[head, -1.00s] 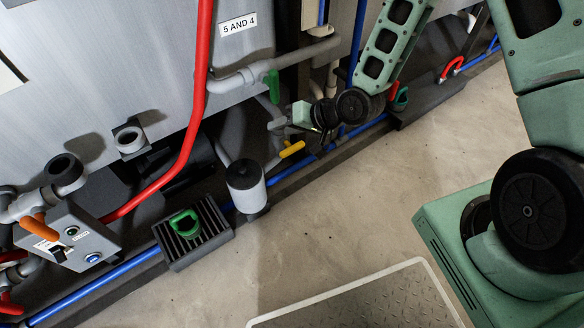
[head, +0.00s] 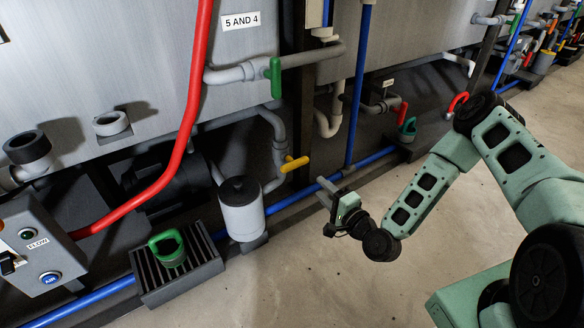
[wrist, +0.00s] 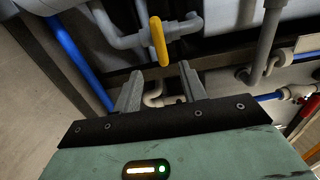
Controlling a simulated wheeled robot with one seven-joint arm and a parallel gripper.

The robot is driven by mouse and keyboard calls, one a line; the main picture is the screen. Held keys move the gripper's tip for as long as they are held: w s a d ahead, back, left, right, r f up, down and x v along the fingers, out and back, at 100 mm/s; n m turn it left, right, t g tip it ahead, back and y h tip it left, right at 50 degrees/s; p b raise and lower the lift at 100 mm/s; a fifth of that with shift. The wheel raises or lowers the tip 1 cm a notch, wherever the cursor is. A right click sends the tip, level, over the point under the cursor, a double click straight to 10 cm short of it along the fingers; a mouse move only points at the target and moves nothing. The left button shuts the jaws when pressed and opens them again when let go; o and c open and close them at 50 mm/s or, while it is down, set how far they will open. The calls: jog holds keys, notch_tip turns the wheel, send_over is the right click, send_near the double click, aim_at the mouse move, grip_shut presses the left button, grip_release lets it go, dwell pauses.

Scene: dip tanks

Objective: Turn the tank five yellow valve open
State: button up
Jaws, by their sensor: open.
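The yellow handle lies just above the gap between the fingertips.
A green valve handle (head: 276,77) is above the yellow one, and a red handle (head: 402,113) is to the right. A white canister (head: 241,209) stands left of the valve. A blue pipe (head: 300,192) runs along the floor edge. The floor (head: 300,270) in front is clear.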

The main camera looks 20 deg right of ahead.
aim_at(297, 167)
jog(key=b+x, duration=0.3)
jog(key=x, duration=0.4)
jog(key=b+x, duration=0.3)
jog(key=x, duration=0.4)
jog(key=shift+w+a+f+b, duration=0.1)
jog(key=shift+w+f+b, duration=0.15)
jog(key=shift+b, duration=0.1)
jog(key=shift+w+a+r, duration=0.15)
jog(key=shift+w+r, duration=0.05)
jog(key=shift+w, duration=0.35)
grip_shut()
